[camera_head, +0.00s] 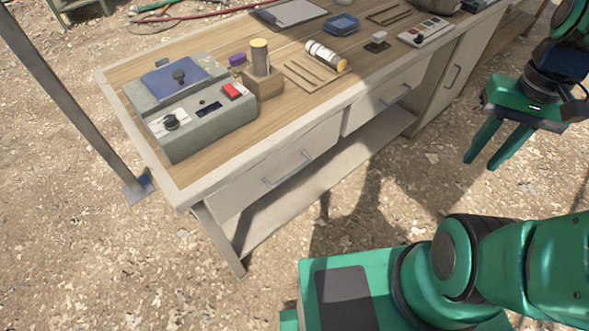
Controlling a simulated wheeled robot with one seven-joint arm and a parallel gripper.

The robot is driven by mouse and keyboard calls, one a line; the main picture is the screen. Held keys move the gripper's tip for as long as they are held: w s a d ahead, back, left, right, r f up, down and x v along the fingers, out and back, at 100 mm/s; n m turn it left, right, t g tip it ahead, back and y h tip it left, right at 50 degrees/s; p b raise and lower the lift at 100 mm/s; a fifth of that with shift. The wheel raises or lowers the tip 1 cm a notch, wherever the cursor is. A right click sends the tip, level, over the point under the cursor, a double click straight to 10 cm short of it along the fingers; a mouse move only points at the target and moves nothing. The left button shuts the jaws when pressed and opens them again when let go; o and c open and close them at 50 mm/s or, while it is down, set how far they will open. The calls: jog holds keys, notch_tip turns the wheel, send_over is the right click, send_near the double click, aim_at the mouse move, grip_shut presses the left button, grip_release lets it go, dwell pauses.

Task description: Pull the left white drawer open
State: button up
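The left white drawer (248,186) is in the front of the wooden workbench, under its left end. It looks shut, flush with the bench front. Its grey bar handle (288,170) sits to the right of the drawer's middle. My gripper (479,163) is at the upper right, above the ground and well to the right of the drawer. It points down, with its two green fingers apart and nothing seen between them.
A right white drawer (385,98) and a cabinet door (455,75) are farther along the bench. A grey control box (188,105) and several small tools stand on the bench top (225,142). A metal post (70,95) stands at the left. Gravel ground before the bench is clear.

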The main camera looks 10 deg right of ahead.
jog(key=w+a+f+n+g+y, duration=0.1)
jog(key=w+a+f+n+g, duration=0.15)
jog(key=w+f, duration=0.35)
jog(key=n+g+y, duration=0.1)
jog(key=n+y, duration=0.6)
jog(key=y, duration=1)
send_near(295, 170)
jog(key=x, duration=1)
jog(key=shift+a+f, duration=0.1)
jog(key=shift+f, duration=0.25)
jog(key=shift+c, duration=0.3)
grip_shut()
